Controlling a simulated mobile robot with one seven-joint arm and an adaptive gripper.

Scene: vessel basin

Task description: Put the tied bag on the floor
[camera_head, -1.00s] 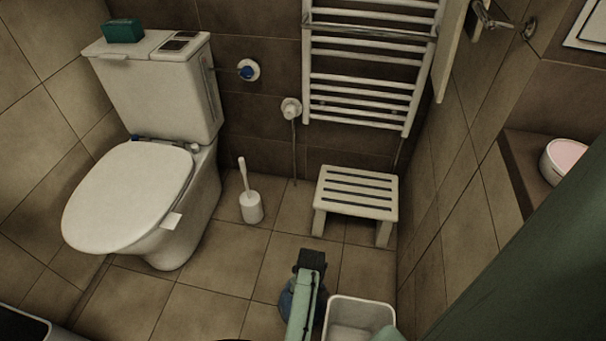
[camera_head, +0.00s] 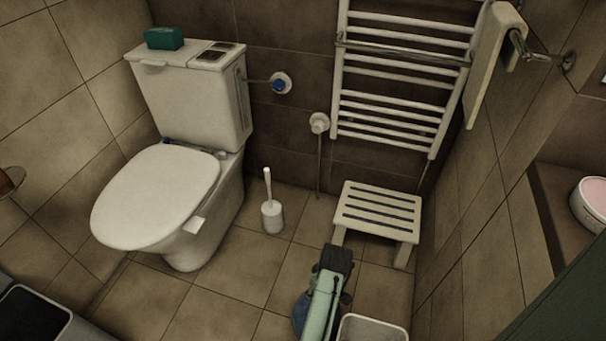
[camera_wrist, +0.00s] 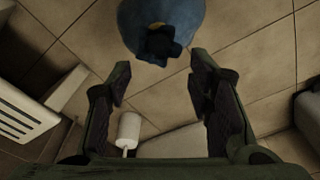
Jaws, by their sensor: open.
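The tied bag is blue with a dark gathered knot. In the wrist view the bag (camera_wrist: 160,22) is at the top, just beyond my fingertips, with the knot facing the camera. In the head view the bag (camera_head: 300,314) shows only as a blue patch left of my arm, which hides the rest. My gripper (camera_wrist: 160,70) is open, its two dark fingers apart with nothing between them. The bag appears to be at the tiled floor (camera_head: 215,310), but I cannot tell for certain whether it touches it.
A white bin (camera_head: 372,328) stands right of my arm. A slatted stool (camera_head: 378,212) is behind it, with a toilet brush (camera_head: 271,215) and toilet (camera_head: 160,195) to the left. Bare floor lies between the toilet and my arm.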

